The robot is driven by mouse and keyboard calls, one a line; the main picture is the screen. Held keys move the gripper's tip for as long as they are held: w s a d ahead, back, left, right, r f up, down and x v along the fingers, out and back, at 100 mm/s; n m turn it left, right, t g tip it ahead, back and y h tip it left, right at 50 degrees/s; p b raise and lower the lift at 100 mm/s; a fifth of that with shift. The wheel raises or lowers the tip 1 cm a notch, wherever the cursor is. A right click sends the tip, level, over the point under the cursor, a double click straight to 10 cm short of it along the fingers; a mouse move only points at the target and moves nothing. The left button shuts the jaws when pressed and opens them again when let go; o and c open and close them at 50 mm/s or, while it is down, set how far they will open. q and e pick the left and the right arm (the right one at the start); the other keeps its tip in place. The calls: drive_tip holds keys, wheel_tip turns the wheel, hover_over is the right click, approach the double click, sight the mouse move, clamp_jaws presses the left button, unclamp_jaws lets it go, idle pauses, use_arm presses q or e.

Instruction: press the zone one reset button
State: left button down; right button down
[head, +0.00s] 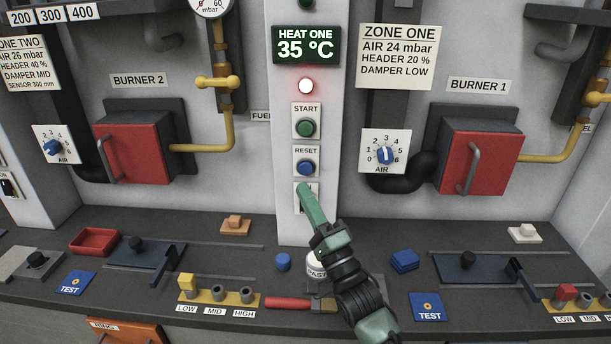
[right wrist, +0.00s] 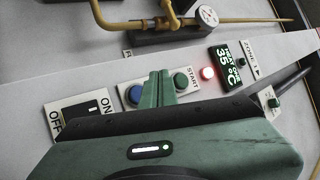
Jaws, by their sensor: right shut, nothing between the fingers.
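The reset button is a blue round button (head: 306,167) on a white plate labelled RESET, on the central column below the green START button (head: 306,128). It also shows in the right wrist view (right wrist: 135,94), partly hidden by my fingers. My right gripper (head: 303,188) is shut and empty. In the head view its fingertips are just below the reset button, in front of the switch plate. In the right wrist view the fingers (right wrist: 160,84) appear between the blue button and the green button. I cannot tell how far they are from the panel. My left gripper is not in view.
A lit red-white lamp (head: 306,86) and the HEAT ONE display (head: 306,45) are above the buttons. The ON/OFF switch (right wrist: 80,108) is beside the reset button. Red burner boxes stand on both sides. The bench below holds a jar (head: 315,262), blue pieces and levers.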

sight(306, 168)
drive_tip(key=shift+w+d+b, duration=0.15)
drive_tip(key=shift+w+b, duration=1.25)
drive_tip(key=shift+w, duration=1.25)
drive_tip(key=shift+w+f, duration=0.1)
drive_tip(key=shift+w, duration=0.05)
drive_tip(key=shift+w, duration=0.25)
drive_tip(key=shift+w+b, duration=0.4)
drive_tip(key=shift+b, duration=0.25)
drive_tip(key=shift+s, duration=0.1)
idle(0.5)
drive_tip(key=shift+s+p, duration=0.7)
drive_tip(key=shift+s, duration=0.05)
